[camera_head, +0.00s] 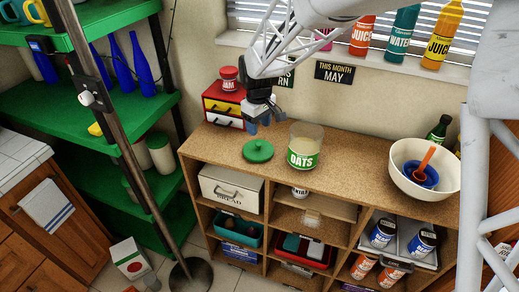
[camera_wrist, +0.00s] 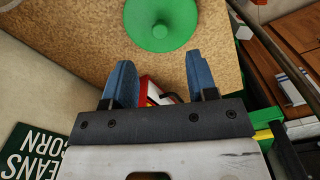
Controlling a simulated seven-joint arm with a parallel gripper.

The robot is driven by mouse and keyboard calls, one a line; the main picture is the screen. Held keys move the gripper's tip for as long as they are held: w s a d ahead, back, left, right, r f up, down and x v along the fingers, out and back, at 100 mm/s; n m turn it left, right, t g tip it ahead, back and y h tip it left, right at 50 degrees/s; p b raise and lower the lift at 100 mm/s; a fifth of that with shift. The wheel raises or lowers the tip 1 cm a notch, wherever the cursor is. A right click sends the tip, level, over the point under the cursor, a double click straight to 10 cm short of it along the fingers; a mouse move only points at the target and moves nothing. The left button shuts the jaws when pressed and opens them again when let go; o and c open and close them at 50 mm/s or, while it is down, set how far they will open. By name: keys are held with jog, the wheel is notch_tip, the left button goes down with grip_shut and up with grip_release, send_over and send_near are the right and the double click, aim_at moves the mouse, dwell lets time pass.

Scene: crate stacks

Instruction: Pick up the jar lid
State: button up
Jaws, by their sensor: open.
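The jar lid (camera_head: 258,151) is a green disc with a round knob, lying flat on the wooden cabinet top, just left of the glass OATS jar (camera_head: 305,148). My gripper (camera_head: 265,122) hangs above the cabinet top behind the lid, its blue fingers apart and empty. In the wrist view the lid (camera_wrist: 160,24) shows at the top edge, partly cut off, beyond the open blue fingertips (camera_wrist: 161,62). The fingers do not touch it.
A small red and yellow drawer box (camera_head: 224,104) with a red-lidded JAM jar (camera_head: 229,79) on it stands beside my gripper. A cream bowl (camera_head: 450,181) with a blue bowl and orange spoon stands at right. The cabinet top is clear between OATS jar and bowl.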

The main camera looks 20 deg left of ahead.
aim_at(258, 143)
jog(key=shift+f, duration=1.3)
jog(key=shift+f, duration=2.6)
grip_shut()
